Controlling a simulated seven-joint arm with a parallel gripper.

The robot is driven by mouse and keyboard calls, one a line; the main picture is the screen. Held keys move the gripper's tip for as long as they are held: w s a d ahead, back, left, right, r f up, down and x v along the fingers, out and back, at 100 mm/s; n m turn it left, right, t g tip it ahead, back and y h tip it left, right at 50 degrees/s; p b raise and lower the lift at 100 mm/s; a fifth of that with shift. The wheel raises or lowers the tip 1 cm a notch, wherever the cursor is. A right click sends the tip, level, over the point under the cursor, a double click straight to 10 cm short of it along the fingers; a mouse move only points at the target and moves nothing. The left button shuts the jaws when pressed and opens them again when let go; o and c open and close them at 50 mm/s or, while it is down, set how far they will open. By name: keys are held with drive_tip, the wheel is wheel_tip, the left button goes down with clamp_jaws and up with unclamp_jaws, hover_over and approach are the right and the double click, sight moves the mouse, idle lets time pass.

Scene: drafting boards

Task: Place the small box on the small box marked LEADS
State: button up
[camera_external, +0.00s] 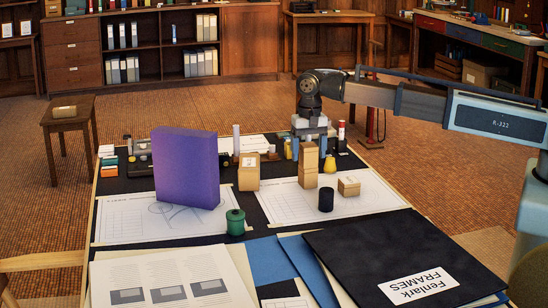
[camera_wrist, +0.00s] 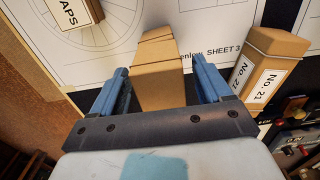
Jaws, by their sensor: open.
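A tall tan column (camera_external: 308,166) of what look like stacked small boxes stands on a drawing sheet. Its seams and stepped top also show in the wrist view (camera_wrist: 157,75). My gripper (camera_external: 309,147) is open, pointing down, just above or around the column's top. In the wrist view its blue fingers (camera_wrist: 158,68) lie on either side of the column, which seems unheld. No LEADS label is readable.
A tan box (camera_external: 248,172), apparently marked "No. 21" (camera_wrist: 270,68), stands left. A black cylinder (camera_external: 326,200), green pot (camera_external: 235,222) and yellow object (camera_external: 330,164) are nearby. Drawing-sheet space around the low box is partly clear.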

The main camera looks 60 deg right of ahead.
sight(309, 145)
wheel_tip(309, 145, up, 11)
drive_tip(key=shift+r, duration=0.2)
idle(0.3)
